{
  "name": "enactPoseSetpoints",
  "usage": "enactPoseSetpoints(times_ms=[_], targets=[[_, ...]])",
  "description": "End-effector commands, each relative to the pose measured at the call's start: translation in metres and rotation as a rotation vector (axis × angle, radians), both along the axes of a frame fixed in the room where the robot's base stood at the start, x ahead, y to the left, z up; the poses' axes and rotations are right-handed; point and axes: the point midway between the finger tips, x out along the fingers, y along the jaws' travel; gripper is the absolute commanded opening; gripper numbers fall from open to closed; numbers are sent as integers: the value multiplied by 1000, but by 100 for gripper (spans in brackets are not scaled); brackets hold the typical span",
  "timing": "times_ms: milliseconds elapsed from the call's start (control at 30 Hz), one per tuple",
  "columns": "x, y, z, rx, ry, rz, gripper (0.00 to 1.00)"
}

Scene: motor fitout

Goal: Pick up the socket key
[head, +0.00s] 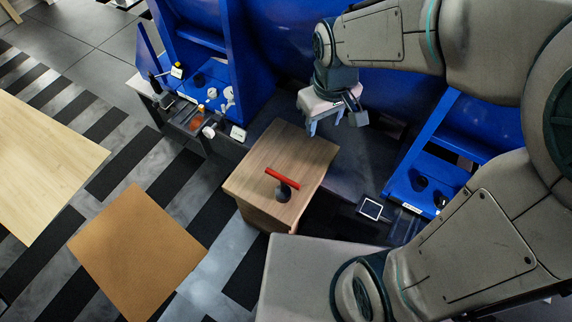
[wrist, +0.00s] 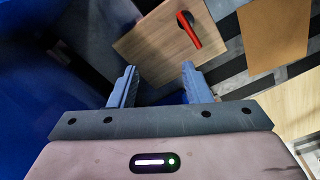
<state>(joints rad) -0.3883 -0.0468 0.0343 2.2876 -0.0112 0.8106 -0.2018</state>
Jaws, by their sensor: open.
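The socket key (head: 283,183) has a red bar handle and a dark round socket end. It stands on top of a small wooden block-like stand (head: 262,165). The key also shows in the wrist view (wrist: 188,29), beyond my fingers and a little to the right. My gripper (head: 336,121) is open and empty, above and to the right of the wooden stand, apart from the key. In the wrist view, the two fingers of my gripper (wrist: 158,84) are spread with nothing between them.
A large blue machine (head: 285,50) stands behind the stand. A blue bracket with small parts (head: 205,85) is at the left. Another blue frame (head: 425,180) stands to the right. A brown board (head: 138,250) and a pale wooden top (head: 40,165) lie to the left over a striped floor.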

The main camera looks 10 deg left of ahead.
Motion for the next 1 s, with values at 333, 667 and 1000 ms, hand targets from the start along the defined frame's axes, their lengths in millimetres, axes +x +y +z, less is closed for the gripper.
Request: enactPoseSetpoints(times_ms=[333, 667, 1000], targets=[[3, 76, -141, -35, 65, 277, 44], [0, 96, -183, -43, 82, 353, 44], [0, 95, -245, -44, 83, 351, 44]])
